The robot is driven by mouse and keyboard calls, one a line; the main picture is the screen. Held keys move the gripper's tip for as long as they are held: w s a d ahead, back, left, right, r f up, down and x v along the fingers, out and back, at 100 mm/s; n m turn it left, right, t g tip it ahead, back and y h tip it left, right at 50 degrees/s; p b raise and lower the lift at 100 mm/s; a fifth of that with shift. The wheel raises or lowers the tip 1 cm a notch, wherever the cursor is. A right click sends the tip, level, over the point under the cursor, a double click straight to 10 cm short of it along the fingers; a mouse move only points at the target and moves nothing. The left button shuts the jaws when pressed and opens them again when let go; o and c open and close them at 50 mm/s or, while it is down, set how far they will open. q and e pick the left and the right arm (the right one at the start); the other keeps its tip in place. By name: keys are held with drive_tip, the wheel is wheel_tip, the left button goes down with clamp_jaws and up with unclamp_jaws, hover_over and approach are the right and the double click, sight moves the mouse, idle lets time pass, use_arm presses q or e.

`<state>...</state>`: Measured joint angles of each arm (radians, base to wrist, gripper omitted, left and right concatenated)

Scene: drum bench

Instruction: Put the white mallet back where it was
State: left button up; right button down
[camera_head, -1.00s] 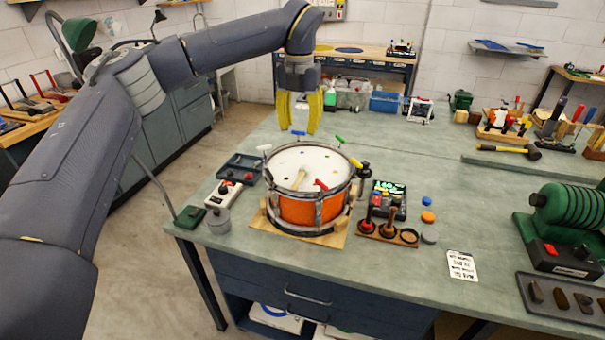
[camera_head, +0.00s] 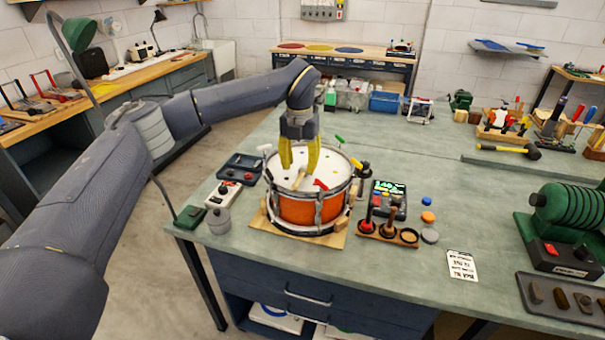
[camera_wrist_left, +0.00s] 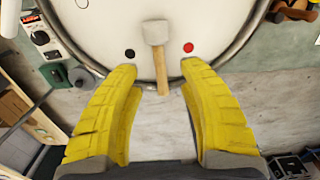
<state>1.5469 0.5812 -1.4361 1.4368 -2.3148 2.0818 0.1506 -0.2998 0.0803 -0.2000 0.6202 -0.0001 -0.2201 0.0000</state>
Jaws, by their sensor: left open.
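The white mallet lies on the white head of the orange drum (camera_head: 310,207). In the left wrist view its pale head (camera_wrist_left: 156,32) and wooden handle (camera_wrist_left: 161,72) show clearly, with the handle pointing toward my wrist. My left gripper (camera_head: 298,167) is open over the drum. In the left wrist view its yellow fingers (camera_wrist_left: 160,72) stand on either side of the handle, apart from it. A wooden holder (camera_head: 377,233) right of the drum carries a red-handled tool and a wooden-handled tool, with an unoccupied round ring at its right end. My right gripper is out of view.
A meter (camera_head: 388,199) stands behind the holder. The bench's middle right is largely clear.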

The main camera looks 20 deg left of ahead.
sight(300, 176)
use_arm(q)
drive_tip(key=shift+f, duration=2.55)
drive_tip(key=shift+c, duration=0.4)
clamp_jaws()
